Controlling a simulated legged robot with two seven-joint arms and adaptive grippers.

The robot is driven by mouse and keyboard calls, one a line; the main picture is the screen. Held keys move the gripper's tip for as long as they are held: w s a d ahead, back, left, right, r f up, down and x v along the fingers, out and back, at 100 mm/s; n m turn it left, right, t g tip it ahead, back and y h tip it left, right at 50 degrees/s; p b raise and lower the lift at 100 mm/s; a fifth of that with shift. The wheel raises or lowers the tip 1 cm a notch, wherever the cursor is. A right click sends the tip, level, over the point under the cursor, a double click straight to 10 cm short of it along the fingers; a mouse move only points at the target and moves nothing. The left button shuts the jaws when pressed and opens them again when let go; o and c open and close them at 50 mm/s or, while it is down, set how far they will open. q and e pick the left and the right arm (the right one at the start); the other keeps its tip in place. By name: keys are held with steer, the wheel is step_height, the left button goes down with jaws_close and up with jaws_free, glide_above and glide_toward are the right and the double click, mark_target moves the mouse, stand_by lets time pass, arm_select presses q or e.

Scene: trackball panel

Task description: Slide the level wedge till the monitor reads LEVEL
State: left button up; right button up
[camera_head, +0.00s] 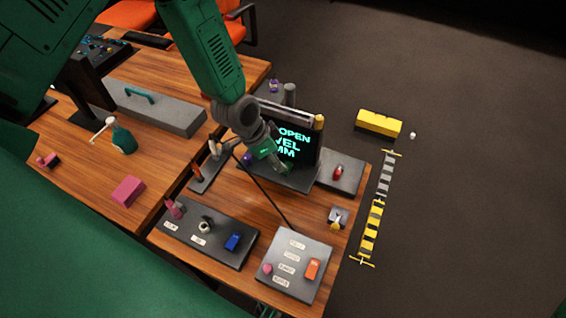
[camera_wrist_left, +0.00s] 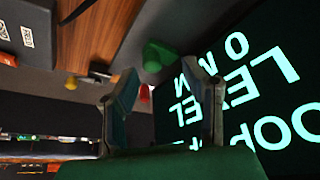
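The monitor (camera_head: 306,152) stands on a grey base on the wooden desk, its black screen lit with cyan text. My left arm hides part of it; "OPEN", "VEL" and "MM" show. In the left wrist view the screen (camera_wrist_left: 262,80) reads LEVEL and 0 MM, partly behind a finger. A small green piece (camera_wrist_left: 158,56), which may be the level wedge, sits on the grey base just beyond the fingertips. My left gripper (camera_head: 279,160) reaches down in front of the screen. In the wrist view its fingers (camera_wrist_left: 168,76) are apart with nothing between them. My right gripper is out of view.
A panel with pink, white and blue controls (camera_head: 210,232) and a labelled panel with an orange switch (camera_head: 293,266) lie at the desk's front. A dark cable crosses towards it. A red knob (camera_head: 338,172) stands right of the monitor.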

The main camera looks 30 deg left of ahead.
mark_target(288, 168)
arm_select(q)
steer(key=x, duration=0.3)
steer(key=shift+s+d, duration=0.2)
steer(key=shift+w+d+f, duration=0.1)
steer(key=shift+d, duration=0.85)
steer(key=shift+a, duration=0.45)
jaws_close()
steer(key=shift+a+f, duration=0.15)
steer(key=shift+a, duration=0.25)
steer(key=shift+d, duration=0.3)
steer(key=shift+c, duration=0.3)
jaws_free()
steer(key=shift+d, duration=0.25)
steer(key=shift+o, duration=0.3)
steer(key=shift+d, duration=0.25)
steer(key=shift+a+r, duration=0.35)
steer(key=shift+a, duration=0.05)
steer(key=v, duration=0.4)
steer(key=shift+a+r, duration=0.2)
steer(key=v, duration=0.6)
steer(key=shift+d+r, duration=0.15)
steer(key=shift+r, duration=0.25)
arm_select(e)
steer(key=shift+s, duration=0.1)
